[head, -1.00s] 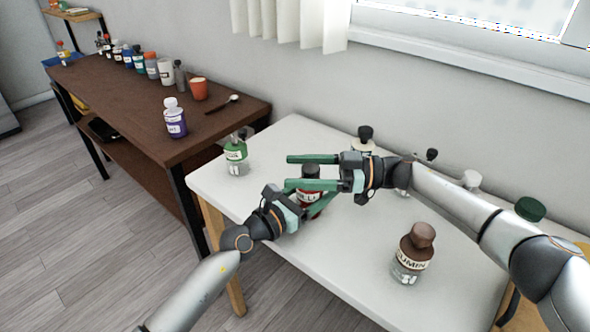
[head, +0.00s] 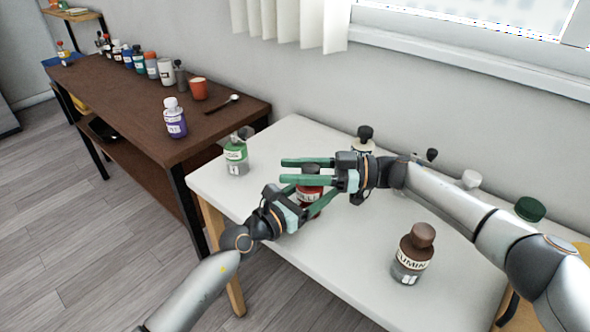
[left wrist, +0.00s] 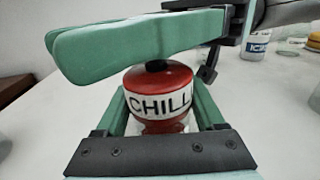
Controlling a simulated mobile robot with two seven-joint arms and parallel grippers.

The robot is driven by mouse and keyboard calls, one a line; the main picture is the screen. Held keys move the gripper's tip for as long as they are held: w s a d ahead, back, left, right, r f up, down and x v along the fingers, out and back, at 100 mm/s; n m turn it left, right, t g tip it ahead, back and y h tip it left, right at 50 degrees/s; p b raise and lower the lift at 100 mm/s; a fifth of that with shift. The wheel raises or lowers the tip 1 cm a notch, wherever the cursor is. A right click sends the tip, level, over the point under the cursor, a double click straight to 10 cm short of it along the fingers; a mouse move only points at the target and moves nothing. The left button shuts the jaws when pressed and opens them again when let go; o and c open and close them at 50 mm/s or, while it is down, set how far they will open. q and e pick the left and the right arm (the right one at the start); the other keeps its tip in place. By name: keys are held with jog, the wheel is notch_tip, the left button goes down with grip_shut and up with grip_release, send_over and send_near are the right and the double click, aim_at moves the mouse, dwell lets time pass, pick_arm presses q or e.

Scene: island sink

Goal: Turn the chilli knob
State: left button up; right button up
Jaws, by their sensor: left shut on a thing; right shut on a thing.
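The chilli bottle (head: 307,194) is red with a white label and stands upright on the white table. It shows closely in the left wrist view (left wrist: 158,104), with its dark knob (left wrist: 156,65) on top, mostly hidden behind a green finger. My left gripper (head: 314,196) comes from the front left and is shut on the bottle body, one finger on each side. My right gripper (head: 283,171) reaches in from the right, its long green fingers level with the knob (head: 311,169) and shut on it. The contact at the knob is partly hidden.
More jars stand along the back, partly behind my right arm. A dark side table (head: 130,95) with several bottles is at the left.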

grip_shut()
jog(key=shift+t, duration=0.4)
jog(key=shift+w+m+t, duration=0.2)
jog(key=shift+m+t, duration=0.5)
jog(key=o, duration=1.1)
grip_release()
jog(key=shift+s+d, duration=0.2)
jog(key=shift+d, duration=1.7)
jog(key=shift+s+d, duration=0.2)
jog(key=shift+d, duration=1.65)
